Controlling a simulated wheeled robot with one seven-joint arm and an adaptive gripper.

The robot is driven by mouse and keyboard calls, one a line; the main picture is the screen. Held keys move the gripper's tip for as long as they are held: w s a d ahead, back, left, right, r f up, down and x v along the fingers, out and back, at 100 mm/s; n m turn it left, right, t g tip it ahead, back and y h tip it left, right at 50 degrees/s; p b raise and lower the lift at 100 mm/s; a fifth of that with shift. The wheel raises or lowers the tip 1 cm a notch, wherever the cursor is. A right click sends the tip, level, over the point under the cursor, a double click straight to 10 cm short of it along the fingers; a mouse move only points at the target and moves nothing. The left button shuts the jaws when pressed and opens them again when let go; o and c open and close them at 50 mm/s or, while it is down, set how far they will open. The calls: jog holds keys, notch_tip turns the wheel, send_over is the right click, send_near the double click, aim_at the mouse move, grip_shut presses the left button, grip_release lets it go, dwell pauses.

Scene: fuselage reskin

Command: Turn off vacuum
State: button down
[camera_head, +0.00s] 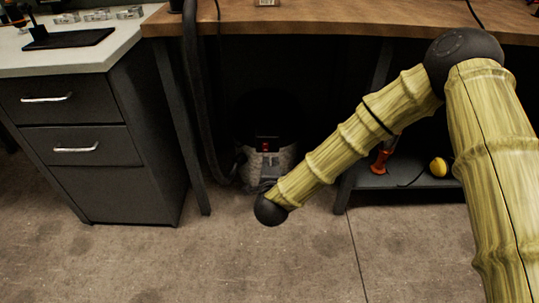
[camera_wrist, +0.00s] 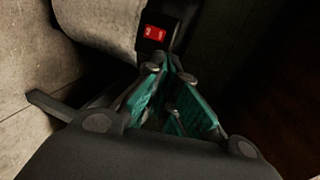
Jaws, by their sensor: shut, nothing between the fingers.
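The vacuum (camera_head: 268,165) stands on the floor in the dark space under the wooden bench. A small red switch (camera_head: 265,147) shows on its front. In the wrist view, the red switch (camera_wrist: 154,33) with white marks sits in a black panel on the vacuum's grey body (camera_wrist: 100,22). My gripper (camera_wrist: 165,68) has teal finger pads and is shut and empty. Its tips are just below the switch in that picture. I cannot tell whether they touch the panel. In the head view my arm's dark wrist end is at the vacuum's lower right, and the fingers are hidden.
A wooden bench top (camera_head: 330,22) overhangs the vacuum. A dark hose (camera_head: 194,85) runs down at its left. A grey drawer cabinet (camera_head: 85,150) stands left. A low shelf (camera_head: 420,181) at right holds a yellow object (camera_head: 438,167) and an orange-red tool (camera_head: 381,161). The front floor is clear.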

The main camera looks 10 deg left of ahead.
jog(key=shift+v, duration=0.85)
jog(key=shift+r, duration=0.1)
jog(key=s+d+f+n+g, duration=0.4)
jog(key=s+d+f, duration=0.4)
jog(key=f, duration=0.2)
jog(key=s+d+f+n+g, duration=0.3)
jog(key=s+d+f+n, duration=0.2)
jog(key=s+d+f, duration=0.4)
jog(key=s+d+f+n+g+h, duration=0.2)
jog(key=s+d+f+n+g, duration=0.15)
jog(key=s+d, duration=0.7)
jog(key=s+d+f+n+g+h, duration=0.1)
jog(key=s+d+f+n+g, duration=0.25)
jog(key=s+d, duration=0.75)
notch_tip(320, 180, up, 37)
jog(key=a+m+p, duration=0.1)
jog(key=p, duration=3.6)
jog(key=shift+s+a+g+p, duration=0.25)
jog(key=shift+a+g+p, duration=0.05)
jog(key=shift+a, duration=0.05)
jog(key=shift+f, duration=0.1)
